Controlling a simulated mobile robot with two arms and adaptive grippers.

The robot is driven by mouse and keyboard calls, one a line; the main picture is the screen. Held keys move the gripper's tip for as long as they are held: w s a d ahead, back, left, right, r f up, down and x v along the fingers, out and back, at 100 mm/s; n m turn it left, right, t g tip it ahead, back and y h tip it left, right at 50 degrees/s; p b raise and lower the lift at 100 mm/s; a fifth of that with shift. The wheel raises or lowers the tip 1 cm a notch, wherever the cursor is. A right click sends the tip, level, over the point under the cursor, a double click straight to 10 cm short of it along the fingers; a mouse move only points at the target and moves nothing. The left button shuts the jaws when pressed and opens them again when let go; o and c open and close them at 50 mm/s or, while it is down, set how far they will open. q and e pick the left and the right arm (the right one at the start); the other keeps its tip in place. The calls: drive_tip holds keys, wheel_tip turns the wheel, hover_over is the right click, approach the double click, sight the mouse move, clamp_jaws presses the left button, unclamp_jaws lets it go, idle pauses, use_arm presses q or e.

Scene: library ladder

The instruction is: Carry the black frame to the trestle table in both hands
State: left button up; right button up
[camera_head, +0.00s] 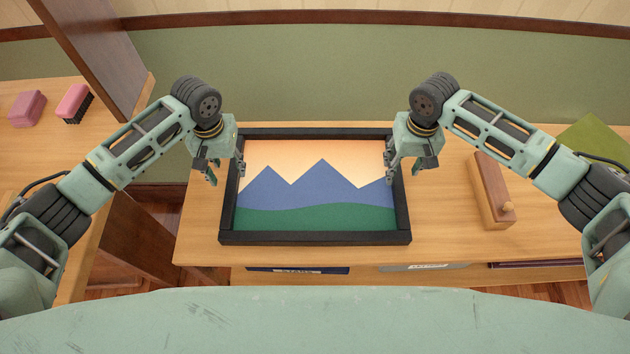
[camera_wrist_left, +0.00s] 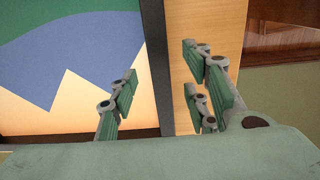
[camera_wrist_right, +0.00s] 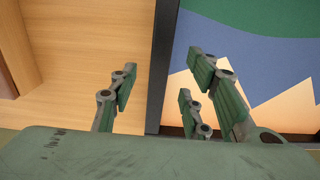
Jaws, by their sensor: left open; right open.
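The black frame (camera_head: 315,238) lies flat on a wooden table (camera_head: 450,225) and holds a picture of blue mountains, a green hill and an orange sky. My left gripper (camera_head: 226,172) is open above the frame's left side bar, which passes between its fingers in the left wrist view (camera_wrist_left: 158,60). My right gripper (camera_head: 403,172) is open above the right side bar, which also lies between its fingers in the right wrist view (camera_wrist_right: 162,60). I cannot tell whether the fingers touch the bars. I cannot tell whether this table is the trestle table.
A wooden block with a knob (camera_head: 490,190) stands right of the frame. A green flat item (camera_head: 598,140) lies farther right. A pink block (camera_head: 27,108) and a pink brush (camera_head: 74,102) lie on the left surface, beside a dark upright board (camera_head: 95,50). Items sit on a lower shelf.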

sight(232, 177)
use_arm(q)
drive_tip(key=shift+f, duration=2.25)
use_arm(e)
drive_tip(key=shift+f, duration=2.25)
use_arm(q)
clamp_jaws()
use_arm(e)
clamp_jaws()
use_arm(q)
drive_tip(key=shift+w+r, duration=0.15)
drive_tip(key=shift+r, duration=0.05)
use_arm(e)
drive_tip(key=shift+w+r, duration=0.1)
drive_tip(key=shift+r, duration=0.1)
